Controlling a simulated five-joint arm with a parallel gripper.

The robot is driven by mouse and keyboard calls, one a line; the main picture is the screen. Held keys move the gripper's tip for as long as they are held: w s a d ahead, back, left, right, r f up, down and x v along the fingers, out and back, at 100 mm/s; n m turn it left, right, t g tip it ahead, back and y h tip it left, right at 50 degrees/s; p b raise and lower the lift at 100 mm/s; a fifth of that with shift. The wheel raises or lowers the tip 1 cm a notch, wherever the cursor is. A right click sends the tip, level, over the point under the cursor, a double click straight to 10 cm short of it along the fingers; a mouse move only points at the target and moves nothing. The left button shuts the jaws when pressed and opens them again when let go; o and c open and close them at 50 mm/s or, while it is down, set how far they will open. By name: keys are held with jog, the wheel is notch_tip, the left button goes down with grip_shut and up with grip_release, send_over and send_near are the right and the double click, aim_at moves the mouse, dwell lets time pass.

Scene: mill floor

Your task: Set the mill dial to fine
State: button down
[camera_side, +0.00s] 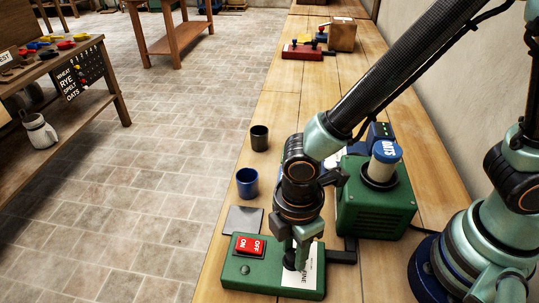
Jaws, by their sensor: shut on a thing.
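The green control panel (240,273) lies on the wooden bench near the front, with a red ON/OFF switch (250,246) and a small round grey button on it. My gripper (296,262) points down over the panel's right part. It is shut on the dark mill dial (289,260), most of which my fingers hide. A white label plate (298,281) with partly covered lettering, ending in what looks like "FINE", lies under and beside the dial. I cannot tell which mark the dial points to.
A green mill body (375,217) with a blue-capped jar (385,160) stands right of my gripper. A blue cup (247,182), a dark cup (259,138) and a grey plate (243,220) are on the bench to the left. A red device (302,52) and wooden box (342,35) are farther back.

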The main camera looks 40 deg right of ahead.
jog(key=m, duration=0.4)
jog(key=shift+m, duration=0.4)
jog(key=m, duration=0.5)
jog(key=shift+w+r, duration=0.1)
jog(key=m, duration=0.4)
jog(key=shift+m, duration=0.4)
jog(key=m, duration=0.4)
jog(key=shift+m, duration=0.4)
jog(key=c, duration=0.5)
grip_release()
